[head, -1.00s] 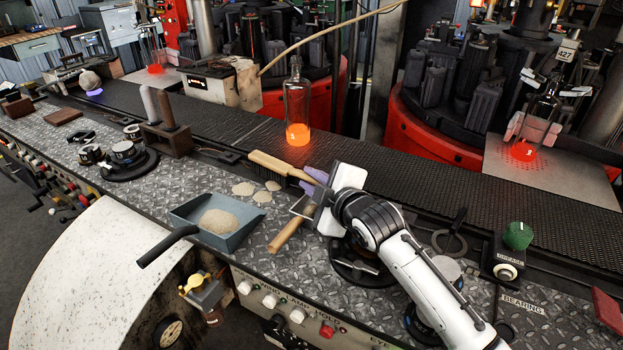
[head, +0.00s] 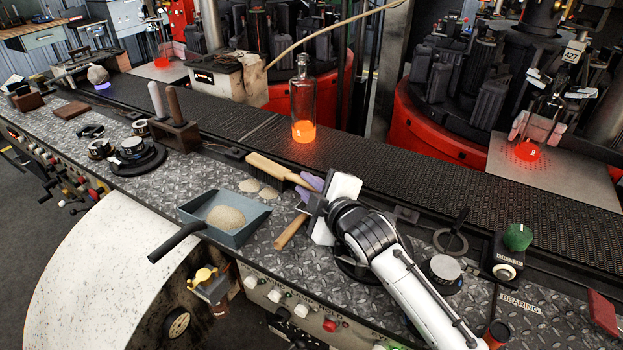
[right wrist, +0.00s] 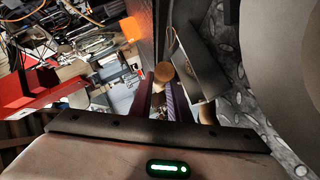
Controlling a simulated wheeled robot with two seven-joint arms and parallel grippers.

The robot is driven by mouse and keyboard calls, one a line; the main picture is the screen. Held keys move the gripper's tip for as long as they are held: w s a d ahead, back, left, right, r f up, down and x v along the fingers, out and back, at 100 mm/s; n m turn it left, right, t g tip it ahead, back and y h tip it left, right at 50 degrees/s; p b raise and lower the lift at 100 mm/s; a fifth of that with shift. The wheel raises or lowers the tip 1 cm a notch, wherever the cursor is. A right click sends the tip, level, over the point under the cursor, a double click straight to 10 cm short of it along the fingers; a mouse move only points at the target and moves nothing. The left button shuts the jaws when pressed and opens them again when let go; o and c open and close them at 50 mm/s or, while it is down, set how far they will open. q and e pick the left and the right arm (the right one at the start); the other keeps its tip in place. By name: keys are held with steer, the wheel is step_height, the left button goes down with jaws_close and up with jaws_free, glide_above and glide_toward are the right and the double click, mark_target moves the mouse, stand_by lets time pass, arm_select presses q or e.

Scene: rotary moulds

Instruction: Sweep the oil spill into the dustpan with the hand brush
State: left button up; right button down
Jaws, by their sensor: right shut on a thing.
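The hand brush (head: 266,167), a pale wooden block with dark bristles, lies slanted just above the plate. My right gripper (head: 308,188), with purple finger pads, is shut on its handle; in the right wrist view the round wooden handle end (right wrist: 165,72) shows between the fingers. The blue-grey dustpan (head: 250,233) sits left of and nearer than the gripper, its black handle toward the front left. A sandy heap (head: 225,217) lies in it. Sandy patches of the spill (head: 250,185) lie between brush and dustpan, partly close under the brush. My left gripper is out of view.
Another wooden handle (head: 290,232) sticks out below my right gripper. A glowing bottle (head: 303,105) stands on the dark conveyor (head: 400,170) behind. A wooden block with two upright handles (head: 176,137) stands left. A green-capped grease pot (head: 517,238) is at right.

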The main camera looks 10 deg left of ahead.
steer(key=shift+s+a+r, duration=0.1)
steer(key=shift+s+a, duration=0.25)
steer(key=shift+s, duration=0.2)
steer(key=shift+s+a+r, duration=0.1)
steer(key=shift+s+a, duration=0.2)
steer(key=shift+s, duration=0.25)
steer(key=shift+s+a+f, duration=0.1)
steer(key=shift+s+a, duration=0.2)
steer(key=shift+s, duration=0.3)
steer(key=shift+s+a+f, duration=0.1)
steer(key=shift+s+a, duration=0.2)
steer(key=shift+s, duration=0.3)
steer(key=shift+r, duration=0.15)
steer(key=shift+r, duration=1.7)
step_height(320, 180, up, 5)
